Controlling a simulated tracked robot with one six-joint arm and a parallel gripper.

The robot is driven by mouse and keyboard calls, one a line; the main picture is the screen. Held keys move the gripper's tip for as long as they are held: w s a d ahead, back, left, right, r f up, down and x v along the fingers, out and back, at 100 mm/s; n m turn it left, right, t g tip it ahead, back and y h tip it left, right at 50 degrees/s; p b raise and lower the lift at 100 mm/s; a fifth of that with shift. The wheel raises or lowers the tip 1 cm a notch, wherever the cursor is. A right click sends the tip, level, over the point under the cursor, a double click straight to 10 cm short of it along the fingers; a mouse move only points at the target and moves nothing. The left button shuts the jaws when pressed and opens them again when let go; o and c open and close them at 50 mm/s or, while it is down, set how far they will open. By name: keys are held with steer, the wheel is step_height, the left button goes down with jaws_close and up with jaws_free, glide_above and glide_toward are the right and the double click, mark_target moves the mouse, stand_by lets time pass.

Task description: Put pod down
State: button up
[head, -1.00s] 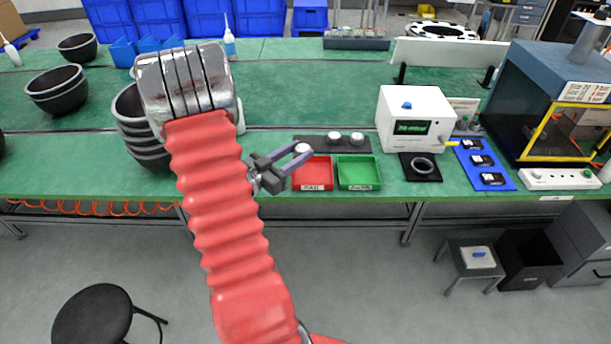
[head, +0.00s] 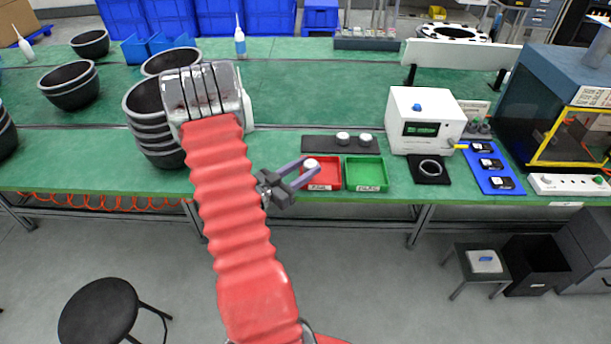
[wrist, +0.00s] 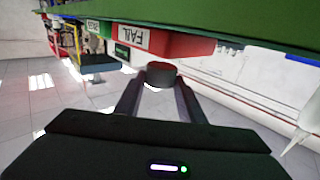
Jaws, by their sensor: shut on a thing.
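My gripper (head: 306,167) is shut on a pod (head: 311,162), a small round piece with a white top in the head view. The red tray, labelled FAIL in the wrist view (wrist: 150,40), is just beyond the pod there. The green tray (head: 366,188) stands right of the red one.
Two more white-topped pods (head: 343,138) sit on a dark strip (head: 318,143) behind the trays. A white tester box (head: 425,105) with a dark pad (head: 428,178) is to the right, then a blue mat (head: 487,187). Stacked black bowls (head: 155,130) stand left of my arm.

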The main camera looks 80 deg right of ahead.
steer(key=shift+f, duration=1.6)
steer(key=shift+f, duration=0.35)
